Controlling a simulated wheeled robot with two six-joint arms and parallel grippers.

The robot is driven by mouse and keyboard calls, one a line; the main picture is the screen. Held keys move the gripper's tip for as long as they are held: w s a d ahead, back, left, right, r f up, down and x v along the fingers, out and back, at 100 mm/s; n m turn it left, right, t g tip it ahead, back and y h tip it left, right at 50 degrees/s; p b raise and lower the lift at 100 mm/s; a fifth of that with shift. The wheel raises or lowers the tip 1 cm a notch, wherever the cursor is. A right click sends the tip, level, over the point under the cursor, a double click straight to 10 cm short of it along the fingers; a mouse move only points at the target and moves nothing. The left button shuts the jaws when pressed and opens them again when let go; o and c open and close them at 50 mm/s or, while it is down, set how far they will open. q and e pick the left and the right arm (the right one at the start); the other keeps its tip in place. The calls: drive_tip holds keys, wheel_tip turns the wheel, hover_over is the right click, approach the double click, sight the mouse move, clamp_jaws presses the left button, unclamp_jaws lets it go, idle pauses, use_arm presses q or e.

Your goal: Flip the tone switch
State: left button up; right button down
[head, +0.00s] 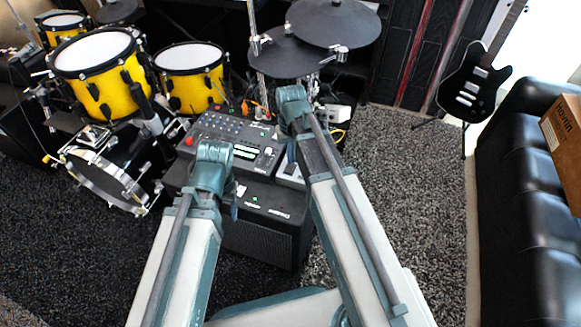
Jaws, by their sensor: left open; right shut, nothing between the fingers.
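A dark control box (255,136) with several knobs, a red button and lit green displays sits on top of a black amplifier (262,205). I cannot pick out the tone switch; it is too small or hidden by my arms. My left gripper (235,204) is mostly hidden under its wrist, at the front of the amplifier's top; it is open. My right gripper (291,153) shows only in part below its wrist, at the right side of the control box; it is shut and empty. I cannot tell whether either touches anything.
Yellow drums (100,68) and black cymbal pads (333,22) stand behind and to the left. A black guitar (470,88) stands at the back right. A black sofa (527,200) with a cardboard box (563,135) lines the right. The grey carpet (410,185) between is clear.

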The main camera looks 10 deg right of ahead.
drive_tip(key=shift+f+b, duration=0.7)
drive_tip(key=shift+f, duration=0.05)
idle(0.4)
wheel_tip(320, 180, up, 7)
drive_tip(key=p, duration=0.7)
drive_tip(key=shift+r, duration=0.1)
drive_tip(key=s+a+r+n+p, duration=0.1)
drive_tip(key=s+a+r+p, duration=0.2)
drive_tip(key=r+p, duration=0.5)
drive_tip(key=s+a+r+n+p, duration=0.2)
drive_tip(key=s+a+r+p, duration=0.2)
drive_tip(key=r+p, duration=0.5)
drive_tip(key=s+a+r+n+h+p, duration=0.1)
drive_tip(key=s+a+r+p, duration=0.2)
drive_tip(key=s+r+p, duration=0.4)
drive_tip(key=shift+s+a+r+n+p, duration=0.2)
drive_tip(key=shift+r+n+p, duration=0.1)
drive_tip(key=shift+r+p, duration=0.55)
